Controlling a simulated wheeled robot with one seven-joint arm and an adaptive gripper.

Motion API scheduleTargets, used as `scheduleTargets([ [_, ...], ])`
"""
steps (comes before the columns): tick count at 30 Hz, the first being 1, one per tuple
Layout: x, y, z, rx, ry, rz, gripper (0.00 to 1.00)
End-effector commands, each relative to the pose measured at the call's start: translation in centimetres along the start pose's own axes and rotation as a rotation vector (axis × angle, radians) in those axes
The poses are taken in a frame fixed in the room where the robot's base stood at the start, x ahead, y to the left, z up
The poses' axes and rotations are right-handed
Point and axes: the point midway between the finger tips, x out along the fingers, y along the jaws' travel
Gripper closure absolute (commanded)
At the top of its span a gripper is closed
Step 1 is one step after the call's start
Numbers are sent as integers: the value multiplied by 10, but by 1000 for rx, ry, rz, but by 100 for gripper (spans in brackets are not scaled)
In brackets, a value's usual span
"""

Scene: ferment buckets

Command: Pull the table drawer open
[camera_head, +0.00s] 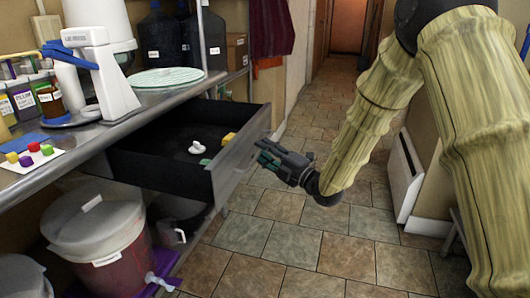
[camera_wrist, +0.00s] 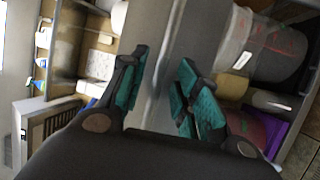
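The table drawer (camera_head: 153,176) is pulled well out from under the metal table (camera_head: 88,133) in the head view, with its dark inside showing. Its grey front panel (camera_head: 238,158) faces right. My gripper (camera_head: 264,158) is at the outer face of this panel. In the wrist view my gripper (camera_wrist: 165,88) has its two teal-padded fingers apart, with the grey panel and a pale handle bar (camera_wrist: 157,62) between and beyond them. I cannot tell whether a finger touches the bar. The handle is hidden in the head view.
A white lidded bucket (camera_head: 96,228) stands below the drawer on a purple base. The drawer holds a white item (camera_head: 197,147) and a yellow item (camera_head: 229,138). A white panel (camera_head: 404,180) leans at the right wall. The tiled floor (camera_head: 300,237) before the drawer is clear.

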Motion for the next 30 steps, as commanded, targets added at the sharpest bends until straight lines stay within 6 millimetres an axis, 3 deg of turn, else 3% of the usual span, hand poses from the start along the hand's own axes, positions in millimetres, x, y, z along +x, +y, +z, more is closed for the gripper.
scheduleTargets([
  [11, -9, 0, 0, 0, -1, -1, 68],
  [24, -84, 0, 1, 1, -2, 0, 68],
  [30, -109, 0, 0, 0, -1, 0, 68],
])
